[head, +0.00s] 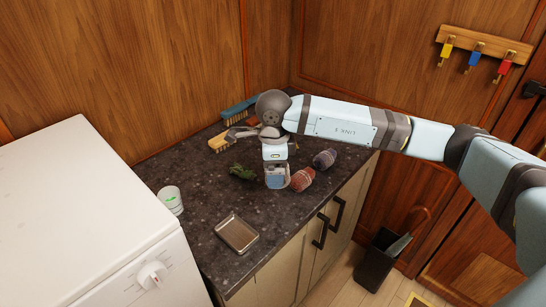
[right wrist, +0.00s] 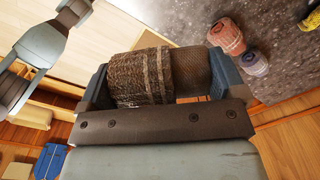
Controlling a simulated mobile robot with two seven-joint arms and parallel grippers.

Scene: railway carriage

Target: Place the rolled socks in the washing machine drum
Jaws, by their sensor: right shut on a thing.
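My right gripper (head: 277,180) is low over the dark worktop (head: 205,225), its hand pointing down. In the right wrist view it is shut on a brown-grey knitted roll, the rolled socks (right wrist: 140,78), which lies crosswise between the two fingers. In the head view the hand mostly hides this roll, and I cannot tell whether it touches the worktop. The white washing machine (head: 75,210) stands at the left; its top and a knob (head: 152,275) show, but its drum is hidden. My left gripper is out of view.
A reddish roll (head: 303,179) and a purple roll (head: 325,158) lie just right of the hand. A green bundle (head: 242,172) lies left of it. A metal tray (head: 237,235), a glass (head: 171,200) and brushes (head: 220,142) are also on the worktop. A black bin (head: 383,258) stands on the floor.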

